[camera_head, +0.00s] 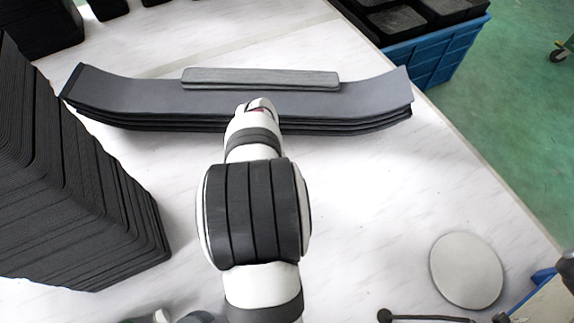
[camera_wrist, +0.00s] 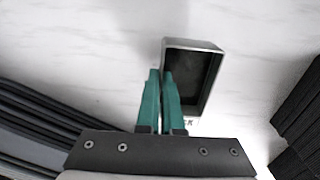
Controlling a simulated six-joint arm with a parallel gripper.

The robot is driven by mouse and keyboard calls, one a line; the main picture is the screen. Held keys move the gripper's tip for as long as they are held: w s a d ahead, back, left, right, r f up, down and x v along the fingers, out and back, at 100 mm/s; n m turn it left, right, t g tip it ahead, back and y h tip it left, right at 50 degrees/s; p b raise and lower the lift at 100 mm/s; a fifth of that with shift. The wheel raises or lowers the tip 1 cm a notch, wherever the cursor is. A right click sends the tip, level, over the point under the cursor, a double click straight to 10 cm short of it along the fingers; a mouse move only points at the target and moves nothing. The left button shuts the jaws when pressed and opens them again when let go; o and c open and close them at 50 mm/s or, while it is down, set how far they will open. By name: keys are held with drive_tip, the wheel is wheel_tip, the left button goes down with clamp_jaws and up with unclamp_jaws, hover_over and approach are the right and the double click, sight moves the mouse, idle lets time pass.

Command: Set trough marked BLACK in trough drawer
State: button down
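In the wrist view a small rectangular trough (camera_wrist: 207,77) shows, dark inside with a grey rim. The letters "CK" show by its near end, partly hidden by my gripper. My gripper (camera_wrist: 161,72) has two green fingers close together at the trough's left wall. The left finger is outside that wall and the right finger overlaps it. I cannot tell whether they touch or clamp the wall. In the head view my arm's end (camera_head: 262,105) is in front of the curved stack, and the fingers and this trough are hidden. I cannot identify a trough drawer.
A stack of dark curved panels (camera_head: 365,96) lies across the white table, with a flat grey slab (camera_head: 262,84) on it. A tall black stack (camera_head: 75,190) stands left. A blue crate (camera_head: 440,62) stands back right. A round grey disc (camera_head: 466,270) lies front right. The middle right is clear.

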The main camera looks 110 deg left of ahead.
drive_tip(key=shift+f, duration=1.4)
drive_tip(key=c, duration=1.5)
unclamp_jaws()
drive_tip(key=shift+f, duration=0.15)
drive_tip(key=o, duration=0.4)
drive_tip(key=shift+o, duration=0.8)
wheel_tip(320, 180, up, 12)
drive_tip(key=shift+o, duration=1.1)
drive_tip(key=o, duration=0.7)
